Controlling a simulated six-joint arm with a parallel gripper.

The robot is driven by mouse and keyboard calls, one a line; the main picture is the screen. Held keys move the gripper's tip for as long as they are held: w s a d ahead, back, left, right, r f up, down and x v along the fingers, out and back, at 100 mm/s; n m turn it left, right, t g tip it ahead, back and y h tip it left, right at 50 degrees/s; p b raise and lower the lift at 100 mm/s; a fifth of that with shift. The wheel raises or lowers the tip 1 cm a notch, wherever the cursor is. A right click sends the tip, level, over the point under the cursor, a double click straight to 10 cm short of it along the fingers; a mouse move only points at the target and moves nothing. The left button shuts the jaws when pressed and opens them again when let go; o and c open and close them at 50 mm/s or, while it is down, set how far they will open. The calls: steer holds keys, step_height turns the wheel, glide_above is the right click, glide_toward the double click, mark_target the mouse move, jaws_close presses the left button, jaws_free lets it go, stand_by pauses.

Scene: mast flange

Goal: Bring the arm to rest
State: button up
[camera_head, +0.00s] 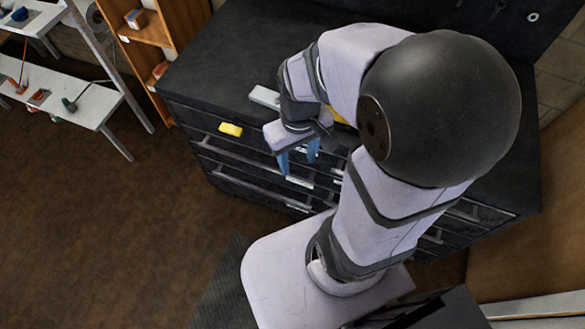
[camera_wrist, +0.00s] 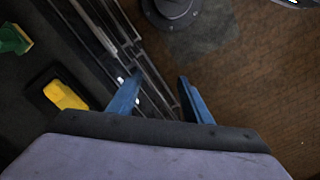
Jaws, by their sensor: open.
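My gripper (camera_head: 298,158) hangs in front of the drawer fronts of the dark cabinet (camera_head: 225,75), with its two blue fingers pointing down. In the wrist view my gripper (camera_wrist: 160,80) has its fingers spread, and nothing is between them. The arm is bent, with its elbow raised high over the cabinet and hiding much of its top.
A yellow piece (camera_head: 230,129) is at the cabinet's front edge. The wrist view shows a yellow piece (camera_wrist: 65,95) on a black holder and a green object (camera_wrist: 14,40). Drawer handles (camera_head: 240,160) stick out below. Brown floor (camera_head: 110,230) is clear at left.

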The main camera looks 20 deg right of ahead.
steer(key=shift+s+a+f+m, duration=0.2)
steer(key=shift+s+a+m, duration=0.05)
steer(key=shift+s+a, duration=0.3)
steer(key=shift+s+a+f+m, duration=0.25)
steer(key=shift+s+a, duration=0.15)
steer(key=shift+a, duration=0.15)
stand_by(0.6)
